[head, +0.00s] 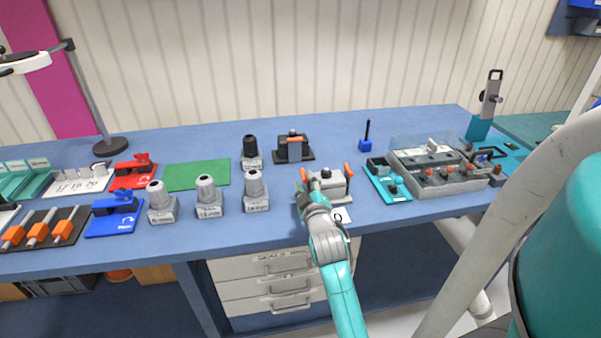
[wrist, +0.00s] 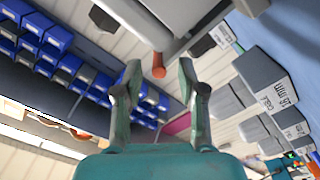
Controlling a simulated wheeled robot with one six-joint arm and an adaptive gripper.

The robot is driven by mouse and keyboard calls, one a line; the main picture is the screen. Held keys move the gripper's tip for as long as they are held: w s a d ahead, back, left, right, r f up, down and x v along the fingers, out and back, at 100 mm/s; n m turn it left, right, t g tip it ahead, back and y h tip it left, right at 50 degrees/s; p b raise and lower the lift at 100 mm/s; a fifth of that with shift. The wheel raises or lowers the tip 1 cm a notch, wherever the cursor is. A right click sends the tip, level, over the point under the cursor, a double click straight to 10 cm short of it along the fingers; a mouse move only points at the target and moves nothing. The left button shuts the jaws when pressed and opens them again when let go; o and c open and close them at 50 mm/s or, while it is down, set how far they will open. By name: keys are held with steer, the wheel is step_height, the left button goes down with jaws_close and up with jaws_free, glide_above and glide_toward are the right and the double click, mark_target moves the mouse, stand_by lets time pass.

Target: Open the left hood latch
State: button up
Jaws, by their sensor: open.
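A grey hood unit (head: 328,186) with a dark top stands near the bench's front edge in the head view. Its left latch (head: 303,174) is a small orange lever on its left side. A matching orange right latch (head: 348,170) is on its other side. My gripper (head: 304,189) is at the unit's left side, close to the left latch, and partly covers that side. In the wrist view my gripper (wrist: 160,75) is open and empty. An orange latch end (wrist: 158,65) shows between its fingertips, with gaps on both sides. The latch's exact angle is hard to tell.
Several grey cylinders on blocks (head: 256,190) stand left of the gripper. A black device with an orange bar (head: 293,147) is behind the hood unit. A teal tray (head: 389,187) and a grey panel with orange knobs (head: 450,187) lie to the right.

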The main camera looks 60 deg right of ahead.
mark_target(302, 170)
steer(key=shift+x, duration=2.85)
jaws_close()
